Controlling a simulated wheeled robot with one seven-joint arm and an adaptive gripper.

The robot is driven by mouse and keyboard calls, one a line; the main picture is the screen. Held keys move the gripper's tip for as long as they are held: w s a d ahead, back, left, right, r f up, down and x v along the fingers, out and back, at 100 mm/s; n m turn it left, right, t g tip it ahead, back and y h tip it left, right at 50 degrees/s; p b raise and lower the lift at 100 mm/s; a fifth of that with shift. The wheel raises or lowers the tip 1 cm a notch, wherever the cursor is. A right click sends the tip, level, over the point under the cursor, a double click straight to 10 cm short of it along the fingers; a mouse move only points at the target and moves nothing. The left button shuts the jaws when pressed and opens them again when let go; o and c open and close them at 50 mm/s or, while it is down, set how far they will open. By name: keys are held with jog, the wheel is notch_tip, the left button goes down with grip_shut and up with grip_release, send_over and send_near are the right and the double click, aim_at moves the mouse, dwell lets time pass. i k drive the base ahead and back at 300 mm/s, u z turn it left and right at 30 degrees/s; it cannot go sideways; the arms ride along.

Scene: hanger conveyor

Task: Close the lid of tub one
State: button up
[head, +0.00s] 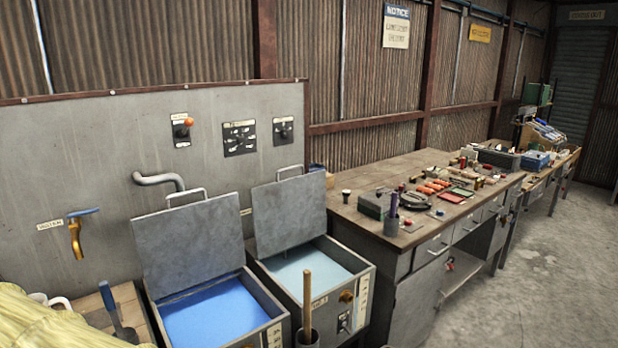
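Two grey metal tubs stand side by side against the grey panel, both with lids raised. The left tub (274,325) holds bright blue liquid, and its lid (190,245) leans back toward the panel with a bar handle on its top edge. The right tub (362,277) holds pale blue liquid, and its lid (289,214) also stands up, tilted back, with a similar handle. The tub labels are too small to read, so I cannot tell which is tub one. My gripper is not in view.
A wooden stick (307,295) stands upright in a dark holder before the tubs. A brass tap (76,238) and a grey pipe (158,181) stick out from the panel. Yellow cloth (45,325) fills the lower left. A cluttered workbench (345,205) stands right; floor beyond is clear.

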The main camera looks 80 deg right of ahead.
aim_at(288, 214)
jog(key=z, duration=2.3)
